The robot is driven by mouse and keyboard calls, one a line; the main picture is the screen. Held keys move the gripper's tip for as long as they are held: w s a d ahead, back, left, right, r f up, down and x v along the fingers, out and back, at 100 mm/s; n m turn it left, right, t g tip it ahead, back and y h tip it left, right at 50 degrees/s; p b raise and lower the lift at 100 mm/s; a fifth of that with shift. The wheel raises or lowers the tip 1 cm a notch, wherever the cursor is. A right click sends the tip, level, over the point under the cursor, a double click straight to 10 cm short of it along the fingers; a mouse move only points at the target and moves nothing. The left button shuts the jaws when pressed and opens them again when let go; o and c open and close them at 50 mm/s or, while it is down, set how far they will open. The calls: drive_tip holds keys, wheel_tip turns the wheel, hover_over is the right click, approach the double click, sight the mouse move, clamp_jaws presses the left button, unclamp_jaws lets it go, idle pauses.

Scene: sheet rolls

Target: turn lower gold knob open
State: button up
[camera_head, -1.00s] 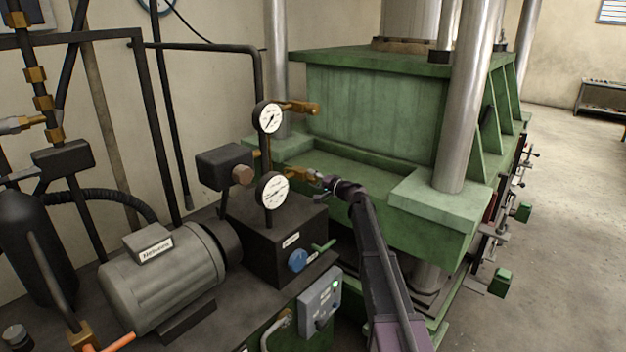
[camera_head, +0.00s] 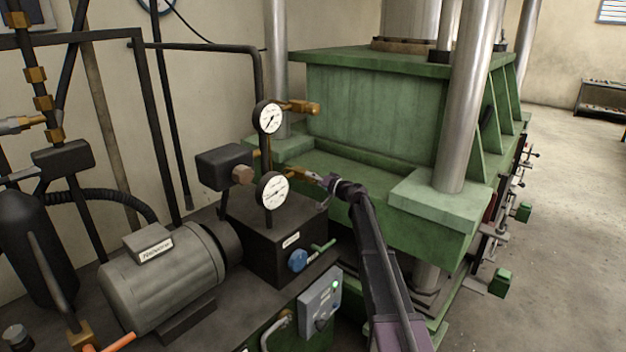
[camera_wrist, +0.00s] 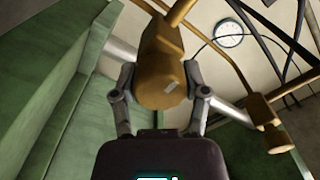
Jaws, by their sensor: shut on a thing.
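The lower gold knob (camera_head: 299,174) sticks out to the right beside the lower pressure gauge (camera_head: 272,191). My gripper (camera_head: 320,181) is at its right end, reaching in from the lower right. In the wrist view, the gold knob (camera_wrist: 160,65) fills the space between the two grey fingers of my gripper (camera_wrist: 160,82). The fingers are shut on it, one on each side. The knob looks tilted in that view. In the head view its right end is partly hidden by the fingers.
The upper gold knob (camera_head: 302,107) sits above, beside the upper gauge (camera_head: 268,118). In the wrist view another gold fitting (camera_wrist: 272,138) lies to the right of the fingers. The green press (camera_head: 375,115) stands close behind and right of my gripper. A black box (camera_head: 283,235) is below.

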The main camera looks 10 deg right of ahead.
drive_tip(key=shift+w, duration=0.1)
drive_tip(key=o, duration=1.2)
drive_tip(key=shift+c, duration=0.2)
drive_tip(key=shift+s+d, duration=0.1)
drive_tip(key=shift+s, duration=0.1)
drive_tip(key=v, duration=1.1)
drive_tip(key=shift+s+d, duration=0.2)
drive_tip(key=shift+d, duration=0.05)
